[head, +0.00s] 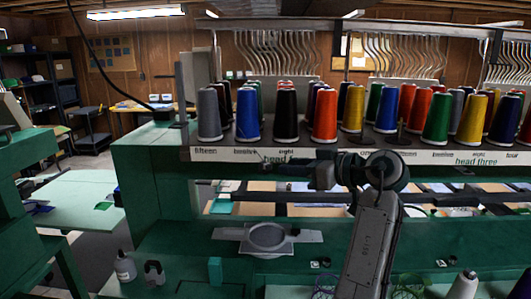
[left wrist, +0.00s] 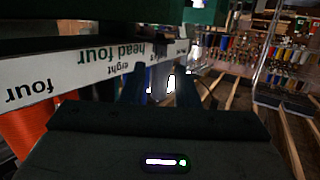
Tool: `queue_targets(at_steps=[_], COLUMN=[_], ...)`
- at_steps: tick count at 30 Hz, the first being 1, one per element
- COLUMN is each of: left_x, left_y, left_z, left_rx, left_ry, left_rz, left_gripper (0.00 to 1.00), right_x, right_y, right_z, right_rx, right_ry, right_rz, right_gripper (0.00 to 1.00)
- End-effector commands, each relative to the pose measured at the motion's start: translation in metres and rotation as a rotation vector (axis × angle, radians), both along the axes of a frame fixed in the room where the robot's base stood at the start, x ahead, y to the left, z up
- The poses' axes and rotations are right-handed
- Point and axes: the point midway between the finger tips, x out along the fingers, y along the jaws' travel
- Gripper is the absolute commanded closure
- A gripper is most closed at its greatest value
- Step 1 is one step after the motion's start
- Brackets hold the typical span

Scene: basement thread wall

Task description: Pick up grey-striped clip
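A small dark grey pronged piece (head: 154,273) stands upright on the green machine bed at the lower left; it may be the grey-striped clip, but I cannot make out stripes. My left gripper (head: 297,176) is in front of the white label rail, above and to the right of that piece and well apart from it. The clip does not show clearly in the left wrist view. My right gripper is in neither view.
A grey bottle (head: 125,267) and a teal block (head: 215,271) flank the grey piece. A grey hoop plate (head: 268,237) lies behind. Coloured thread cones (head: 325,115) line the rail (head: 230,155). A pale cone (head: 463,285) stands at the lower right.

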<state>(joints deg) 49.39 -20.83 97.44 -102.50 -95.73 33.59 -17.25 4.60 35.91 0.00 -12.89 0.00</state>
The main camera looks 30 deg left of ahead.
Motion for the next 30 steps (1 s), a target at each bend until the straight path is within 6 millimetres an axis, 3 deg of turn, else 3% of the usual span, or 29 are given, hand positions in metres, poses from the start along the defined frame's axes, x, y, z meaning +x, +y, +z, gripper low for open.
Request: queue_targets(at_steps=[1, 6, 13, 24, 30], left_x=[0.0, -0.002, -0.002, 0.003, 0.003], left_y=[0.002, 0.006, 0.012, 0.056, 0.059], left_z=[0.006, 0.003, 0.0, -0.008, -0.01], left_rx=[0.0, 0.0, 0.002, 0.002, 0.0], left_ry=[0.003, 0.001, -0.001, -0.001, -0.001], left_rz=[0.0, -0.001, 0.001, 0.001, -0.001], left_gripper=[0.72, 0.72, 0.72, 0.72, 0.72], right_x=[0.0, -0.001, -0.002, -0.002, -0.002], right_y=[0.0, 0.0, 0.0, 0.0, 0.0], right_z=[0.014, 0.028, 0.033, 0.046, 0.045], right_rx=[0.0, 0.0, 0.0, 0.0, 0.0], right_ry=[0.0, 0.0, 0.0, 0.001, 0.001], right_rz=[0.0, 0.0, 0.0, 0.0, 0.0], right_gripper=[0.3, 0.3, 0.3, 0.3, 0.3])
